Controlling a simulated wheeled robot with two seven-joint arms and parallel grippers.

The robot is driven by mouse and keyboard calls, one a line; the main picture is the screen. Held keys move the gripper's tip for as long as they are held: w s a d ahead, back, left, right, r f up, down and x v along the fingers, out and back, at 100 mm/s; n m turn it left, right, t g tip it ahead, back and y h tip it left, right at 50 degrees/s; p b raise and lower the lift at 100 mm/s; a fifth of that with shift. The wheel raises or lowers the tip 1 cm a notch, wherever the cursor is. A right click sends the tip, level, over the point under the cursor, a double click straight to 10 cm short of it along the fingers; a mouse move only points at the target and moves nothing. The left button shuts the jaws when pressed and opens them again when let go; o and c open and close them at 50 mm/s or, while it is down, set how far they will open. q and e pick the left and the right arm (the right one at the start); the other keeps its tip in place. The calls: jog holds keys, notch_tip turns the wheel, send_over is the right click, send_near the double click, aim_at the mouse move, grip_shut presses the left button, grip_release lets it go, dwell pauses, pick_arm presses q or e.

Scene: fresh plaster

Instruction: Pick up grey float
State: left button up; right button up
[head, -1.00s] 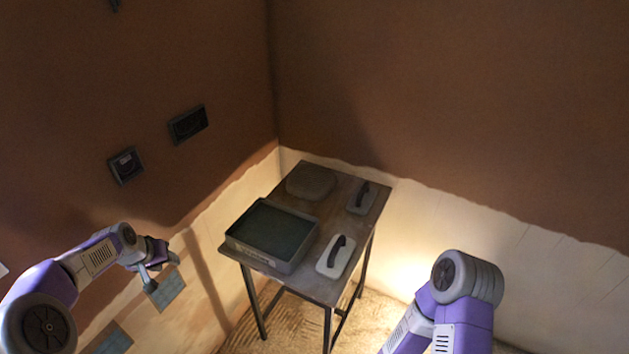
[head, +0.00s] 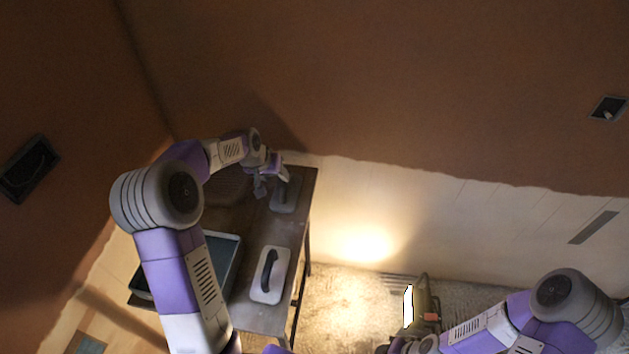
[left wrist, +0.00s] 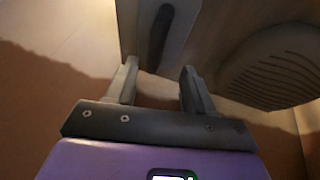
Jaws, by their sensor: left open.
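The grey float (head: 287,196), a flat grey board with a dark handle, lies at the back right of the table in the head view. My left gripper (head: 272,181) is at its upper left edge and covers part of it. In the left wrist view the float (left wrist: 183,22) is just ahead, its dark handle roughly in line with the gap between the fingers. The left gripper (left wrist: 159,78) is open and empty there. Whether a finger touches the float, I cannot tell.
The table (head: 262,318) also bears a paler float (head: 269,274) with a black handle, a dark tray (head: 232,245) partly behind my left arm, and a round ridged item (left wrist: 270,65) beside the grey float. A work lamp (head: 424,300) stands on the floor to the right.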

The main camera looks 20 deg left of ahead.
aim_at(283, 183)
pick_arm(q)
jog(key=shift+w+d+f, duration=0.15)
jog(key=shift+w+f, duration=0.15)
jog(key=shift+f, duration=0.3)
jog(key=shift+w+f+b, duration=0.1)
jog(key=shift+f+b, duration=0.2)
jog(key=shift+f, duration=0.05)
jog(key=x, duration=0.1)
jog(key=b+x, duration=0.1)
jog(key=x, duration=0.2)
jog(key=shift+w+d+f, duration=0.1)
jog(key=shift+d+f, duration=0.2)
jog(key=shift+d, duration=0.1)
jog(key=shift+w+f, duration=0.15)
jog(key=shift+w, duration=0.05)
jog(key=shift+c, duration=0.2)
grip_shut()
